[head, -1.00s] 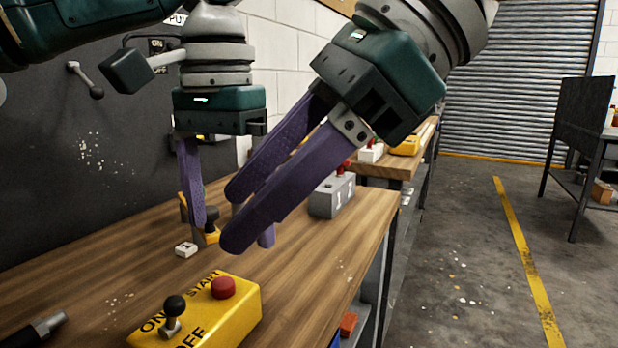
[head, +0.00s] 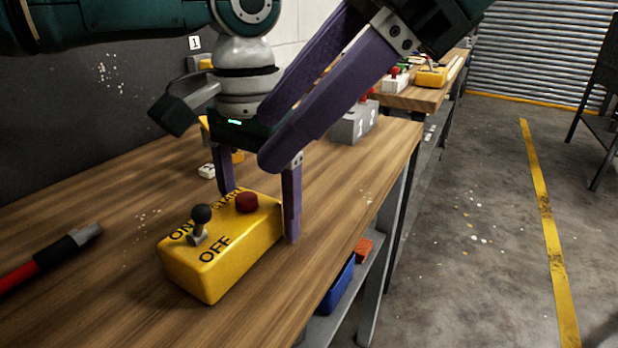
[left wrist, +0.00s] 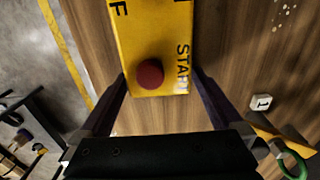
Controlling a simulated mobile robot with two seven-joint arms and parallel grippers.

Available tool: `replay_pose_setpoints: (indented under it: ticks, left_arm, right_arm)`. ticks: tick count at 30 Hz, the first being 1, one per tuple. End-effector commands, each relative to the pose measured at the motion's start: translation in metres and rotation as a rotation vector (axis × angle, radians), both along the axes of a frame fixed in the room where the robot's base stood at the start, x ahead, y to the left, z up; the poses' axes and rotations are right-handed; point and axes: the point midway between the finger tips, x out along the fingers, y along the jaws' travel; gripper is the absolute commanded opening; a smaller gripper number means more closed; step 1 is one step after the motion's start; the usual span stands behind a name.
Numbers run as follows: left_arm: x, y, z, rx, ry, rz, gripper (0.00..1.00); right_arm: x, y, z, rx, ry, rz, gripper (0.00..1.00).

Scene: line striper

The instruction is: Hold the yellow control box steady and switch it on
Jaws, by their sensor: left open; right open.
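The yellow control box (head: 225,270) lies on the wooden bench, with ON, OFF and START lettering, a black-knobbed toggle lever (head: 201,215) and a red button (head: 247,203). I cannot tell which way the lever is set. My left gripper (head: 259,214) points down, open, with its fingers on either side of the box's START end; contact is unclear. The left wrist view shows the red button (left wrist: 150,74) between the two fingers (left wrist: 158,92). The lever is out of that view. My right gripper (head: 268,135) is open and empty, higher up, in front of the left wrist.
A red-handled tool (head: 50,262) lies left of the box. A grey box (head: 353,124) and a small white tag (head: 207,170) are farther back. Another yellow box (head: 431,77) stands on the far bench. The bench's right edge is close to the control box.

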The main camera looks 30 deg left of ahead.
Motion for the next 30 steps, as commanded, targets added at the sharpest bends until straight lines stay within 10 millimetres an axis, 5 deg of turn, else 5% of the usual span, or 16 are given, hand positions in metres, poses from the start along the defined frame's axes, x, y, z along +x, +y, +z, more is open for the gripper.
replay_pose_setpoints:
  ticks: [2, 30]
  left_arm:
    - [0.0000, -0.0001, 0.0001, 0.000, 0.000, 0.000, 1.00]
    - [0.0002, 0.0001, 0.0009, 0.000, -0.001, 0.001, 0.00]
  right_arm:
    - [0.0000, 0.0000, 0.0000, 0.000, 0.000, 0.000, 0.50]
    - [0.0000, 0.0000, 0.0002, 0.000, 0.000, 0.000, 0.50]
